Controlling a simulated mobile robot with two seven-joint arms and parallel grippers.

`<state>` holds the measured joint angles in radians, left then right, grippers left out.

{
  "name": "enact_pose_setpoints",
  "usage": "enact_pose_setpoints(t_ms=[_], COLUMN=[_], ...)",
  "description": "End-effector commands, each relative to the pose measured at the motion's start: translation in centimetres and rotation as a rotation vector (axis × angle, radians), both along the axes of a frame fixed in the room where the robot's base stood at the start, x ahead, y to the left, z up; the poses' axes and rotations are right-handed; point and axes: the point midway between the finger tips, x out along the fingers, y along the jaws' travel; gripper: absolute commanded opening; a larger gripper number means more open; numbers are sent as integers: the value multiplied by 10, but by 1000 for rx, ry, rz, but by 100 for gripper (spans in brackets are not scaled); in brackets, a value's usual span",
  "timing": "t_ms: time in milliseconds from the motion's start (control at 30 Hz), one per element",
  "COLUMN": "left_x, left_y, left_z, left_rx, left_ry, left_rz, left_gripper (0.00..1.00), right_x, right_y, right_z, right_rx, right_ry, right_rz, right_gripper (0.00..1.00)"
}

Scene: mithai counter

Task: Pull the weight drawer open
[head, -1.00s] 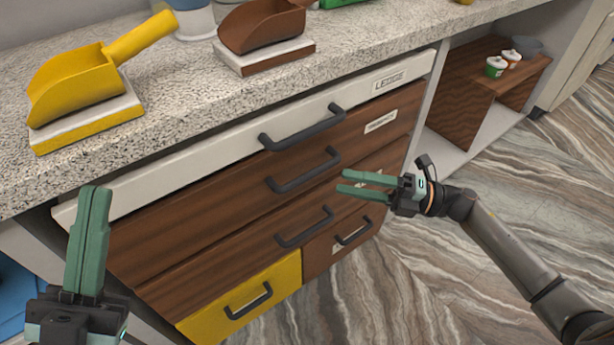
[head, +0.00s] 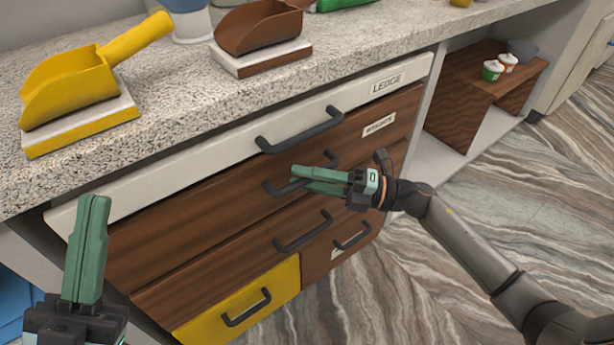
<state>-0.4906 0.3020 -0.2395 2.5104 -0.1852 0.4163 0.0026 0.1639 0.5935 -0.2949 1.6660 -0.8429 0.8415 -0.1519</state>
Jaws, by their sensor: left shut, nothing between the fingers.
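The weight drawer (head: 210,208) is the brown wooden drawer second from the top, with a "WEIGHTS" label (head: 379,124) near its right end. It looks shut, its front in line with its neighbours. Its dark bar handle (head: 272,189) is partly hidden by my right gripper (head: 302,180). The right fingers are apart and overlap the middle of the handle; I cannot tell whether they touch it. My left gripper (head: 93,205) is shut and empty, pointing up at the lower left, away from the drawer.
A white drawer (head: 220,160) labelled "LEDGE…" sits above, with its own handle (head: 300,132). More drawers lie below, including a yellow one (head: 205,318). The speckled counter (head: 180,100) overhangs, holding a yellow scoop (head: 65,85) and a brown scoop (head: 255,28).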

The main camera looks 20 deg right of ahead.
Motion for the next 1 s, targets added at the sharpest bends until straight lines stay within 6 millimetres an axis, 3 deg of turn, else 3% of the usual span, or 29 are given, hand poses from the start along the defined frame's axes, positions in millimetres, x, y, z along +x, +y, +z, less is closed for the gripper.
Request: enact_pose_setpoints(t_ms=[33,300,1000], left_x=[0,0,0], left_y=[0,0,0], left_z=[0,0,0], left_rx=[0,0,2], left_ry=[0,0,-1], left_rz=[0,0,1], left_gripper=[0,0,0], right_x=[0,0,0], right_y=[0,0,0], right_z=[0,0,0], right_rx=[0,0,-1], right_ry=[0,0,0], right_rz=[0,0,0], right_gripper=[28,0,0])
